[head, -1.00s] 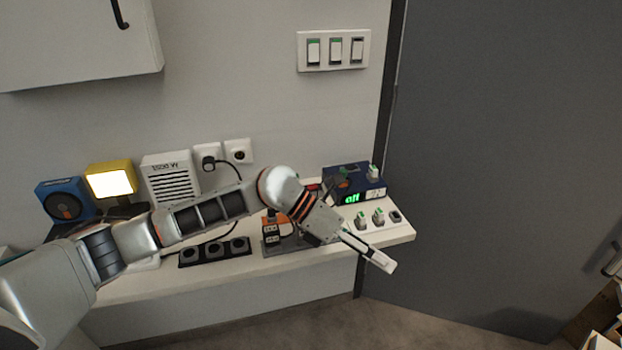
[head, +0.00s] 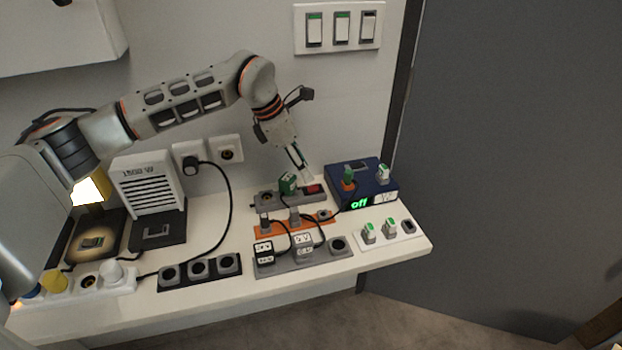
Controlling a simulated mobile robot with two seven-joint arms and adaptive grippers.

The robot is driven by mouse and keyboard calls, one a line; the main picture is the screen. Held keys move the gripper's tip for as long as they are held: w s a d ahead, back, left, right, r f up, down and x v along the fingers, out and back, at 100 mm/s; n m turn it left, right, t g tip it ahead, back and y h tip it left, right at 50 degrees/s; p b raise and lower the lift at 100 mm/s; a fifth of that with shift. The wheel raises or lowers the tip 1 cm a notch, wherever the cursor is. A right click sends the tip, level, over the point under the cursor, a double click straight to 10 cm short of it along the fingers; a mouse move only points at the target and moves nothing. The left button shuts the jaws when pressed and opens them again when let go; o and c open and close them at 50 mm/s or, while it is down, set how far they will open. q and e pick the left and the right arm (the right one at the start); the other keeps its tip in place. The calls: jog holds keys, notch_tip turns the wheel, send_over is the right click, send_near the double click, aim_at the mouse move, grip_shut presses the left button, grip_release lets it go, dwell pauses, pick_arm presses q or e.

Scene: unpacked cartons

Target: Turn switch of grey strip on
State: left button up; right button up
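A grey strip (head: 268,205) lies at the back of the white shelf, with a green plug (head: 288,183) in it and a red switch (head: 314,188) at its right end. Whether the switch is on cannot be told. My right gripper is not in view.
An orange strip (head: 325,226) lies between the grey ones. A blue box (head: 378,188) reading "off" stands right of the switch. A black strip (head: 228,268), a white heater (head: 150,185) and cables are to the left. Wall switches (head: 341,28) are above.

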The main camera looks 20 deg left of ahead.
aim_at(315, 187)
pick_arm(q)
jog(key=x, duration=0.4)
jog(key=shift+f, duration=0.25)
jog(key=shift+w+d+f+b, duration=0.2)
jog(key=shift+d+f+b, duration=0.1)
jog(key=shift+f, duration=0.25)
jog(key=c, duration=0.7)
grip_shut()
jog(key=shift+w+d+r+g+y+p, duration=0.15)
jog(key=shift+r+g+y+p, duration=0.2)
jog(key=shift+p, duration=0.35)
jog(key=shift+d+y+p, duration=0.1)
jog(key=shift+y+p, duration=0.2)
jog(key=shift+y, duration=0.05)
jog(key=shift+d+f+g+y, duration=0.1)
jog(key=shift+f+g+y, duration=0.1)
jog(key=shift+g+y, duration=0.3)
jog(key=shift+f, duration=0.1)
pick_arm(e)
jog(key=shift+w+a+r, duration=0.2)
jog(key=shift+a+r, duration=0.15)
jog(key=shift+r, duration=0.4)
